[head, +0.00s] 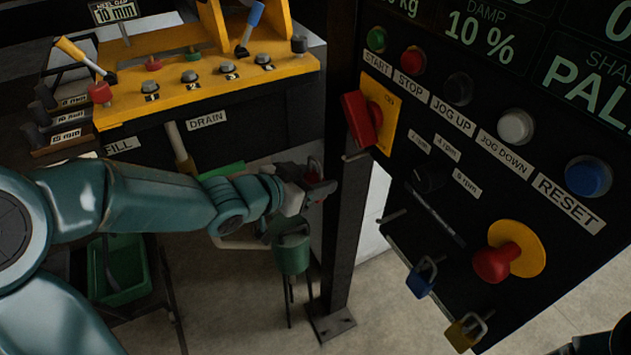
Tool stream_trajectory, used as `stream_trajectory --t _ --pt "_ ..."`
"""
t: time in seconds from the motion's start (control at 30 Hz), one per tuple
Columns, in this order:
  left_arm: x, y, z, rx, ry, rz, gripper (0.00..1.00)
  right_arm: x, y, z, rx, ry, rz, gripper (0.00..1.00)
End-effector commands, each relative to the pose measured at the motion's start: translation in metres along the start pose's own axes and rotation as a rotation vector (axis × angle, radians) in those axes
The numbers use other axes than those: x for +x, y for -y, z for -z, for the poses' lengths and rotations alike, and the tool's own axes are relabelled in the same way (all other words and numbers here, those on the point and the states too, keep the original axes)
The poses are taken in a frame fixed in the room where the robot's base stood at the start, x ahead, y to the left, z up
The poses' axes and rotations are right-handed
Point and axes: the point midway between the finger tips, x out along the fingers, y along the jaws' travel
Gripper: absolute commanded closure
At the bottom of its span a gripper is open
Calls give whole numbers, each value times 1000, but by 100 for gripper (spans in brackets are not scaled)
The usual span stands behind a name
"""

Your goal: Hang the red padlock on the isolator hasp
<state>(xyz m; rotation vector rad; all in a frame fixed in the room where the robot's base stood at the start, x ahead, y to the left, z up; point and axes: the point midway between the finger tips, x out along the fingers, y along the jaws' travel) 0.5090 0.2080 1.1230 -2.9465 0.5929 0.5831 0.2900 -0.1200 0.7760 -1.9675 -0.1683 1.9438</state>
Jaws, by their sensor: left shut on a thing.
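My left gripper (308,190) reaches in from the left and is shut on the red padlock (320,192). The padlock is small and partly hidden by the fingers, with its shackle upward. It is in front of or beside the dark upright post; I cannot tell whether they touch. The isolator (362,118) has a red handle on a yellow plate at the panel's left edge, up and to the right of the gripper. A small grey bar, apparently the hasp (356,156), sticks out below it, apart from the padlock. My right gripper is not clearly seen.
A blue padlock (421,280) and a yellow padlock (464,333) hang at the panel's lower edge. The dark post (345,230) stands left of the panel. A yellow valve console (215,80) is at the back left, a green watering can (292,254) below the gripper.

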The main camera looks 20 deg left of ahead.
Motion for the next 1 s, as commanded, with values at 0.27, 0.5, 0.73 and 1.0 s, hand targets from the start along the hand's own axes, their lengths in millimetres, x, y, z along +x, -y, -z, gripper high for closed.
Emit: stream_trajectory --t 0.27,0.5,0.73,1.0 --pt "20 -7 5 0 -2 -2 83 11 -4 0 0 0 0 57" --pt "36 -12 10 0 -2 -2 83 19 -7 0 0 0 0 57" --pt "50 -16 15 0 -3 -2 83 26 -10 1 0 0 0 57" --pt "66 -20 20 1 -2 -1 83 35 -12 1 0 0 0 57"
